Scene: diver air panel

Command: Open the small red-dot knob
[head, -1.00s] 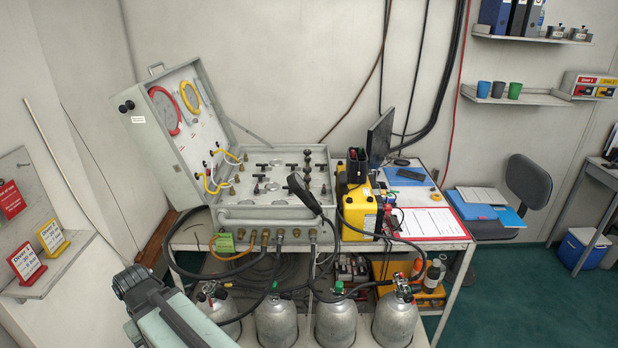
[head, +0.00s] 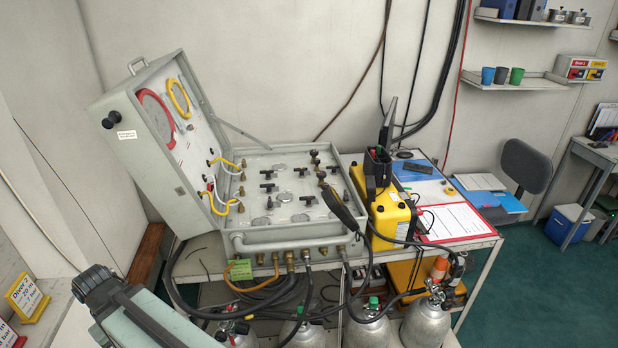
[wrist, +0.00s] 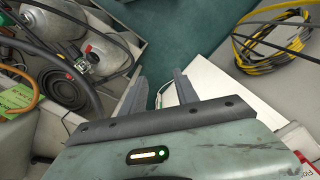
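The air panel (head: 290,213) lies in an open grey case on a bench in the head view, with several small black knobs, such as one at its left (head: 267,188) and one at its front right (head: 308,201). I cannot make out a red dot on any knob, so I cannot tell which is the small red-dot knob. A black handset covers part of the panel's right side. My gripper (wrist: 159,88) shows in the wrist view with its two fingers apart and nothing between them. It is away from the panel knobs, with floor and a white surface beyond it.
The raised case lid (head: 150,150) stands left of the panel. A yellow box (head: 384,212) stands at its right. Hoses hang in front, above gas cylinders (head: 427,322). The wrist view also shows a coiled yellow-black cable (wrist: 272,45).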

